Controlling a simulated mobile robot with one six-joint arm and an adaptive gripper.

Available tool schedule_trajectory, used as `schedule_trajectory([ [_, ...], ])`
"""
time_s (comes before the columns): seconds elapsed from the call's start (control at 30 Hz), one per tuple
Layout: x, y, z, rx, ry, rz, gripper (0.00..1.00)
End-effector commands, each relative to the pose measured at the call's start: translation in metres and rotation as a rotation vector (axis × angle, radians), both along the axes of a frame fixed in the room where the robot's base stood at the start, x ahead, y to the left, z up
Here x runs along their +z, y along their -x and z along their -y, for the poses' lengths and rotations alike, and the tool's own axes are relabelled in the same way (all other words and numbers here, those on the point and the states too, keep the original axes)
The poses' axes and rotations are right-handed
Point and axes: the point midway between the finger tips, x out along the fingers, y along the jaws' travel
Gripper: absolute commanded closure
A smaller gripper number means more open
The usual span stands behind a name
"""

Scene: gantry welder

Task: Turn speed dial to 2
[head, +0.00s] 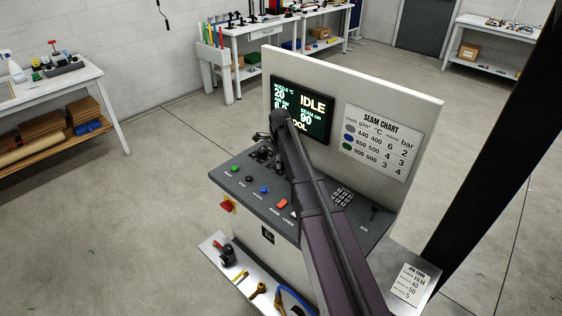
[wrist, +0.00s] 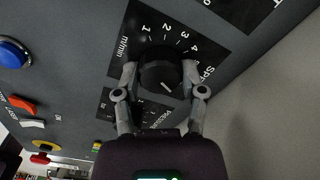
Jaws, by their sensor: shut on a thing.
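The speed dial (wrist: 158,68) is a round black knob on a black plate marked m/min, with white numbers 1 to 4 in an arc above it. A short white line shows on the knob's lower right; I cannot tell which number it stands for. My gripper (wrist: 159,76) has one grey finger on each side of the knob and is shut on it. In the head view my gripper (head: 279,130) is over the back left of the console, and my arm hides the dial there.
The grey console (head: 255,203) has green, black and blue buttons, a red switch and a keypad (head: 343,197). Behind it stand a display (head: 316,103) reading IDLE and a seam chart (head: 377,142). A pressure plate (wrist: 150,112) lies close below the dial.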

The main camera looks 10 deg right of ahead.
Motion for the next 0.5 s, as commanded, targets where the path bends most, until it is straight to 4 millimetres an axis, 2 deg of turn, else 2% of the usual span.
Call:
schedule_trajectory([
  [0.27, 0.0000, -0.0022, 0.0007, 0.074, 0.004, 0.003, 0.95],
  [0.5, -0.0001, -0.0026, 0.0004, 0.228, 0.003, 0.002, 0.94],
])
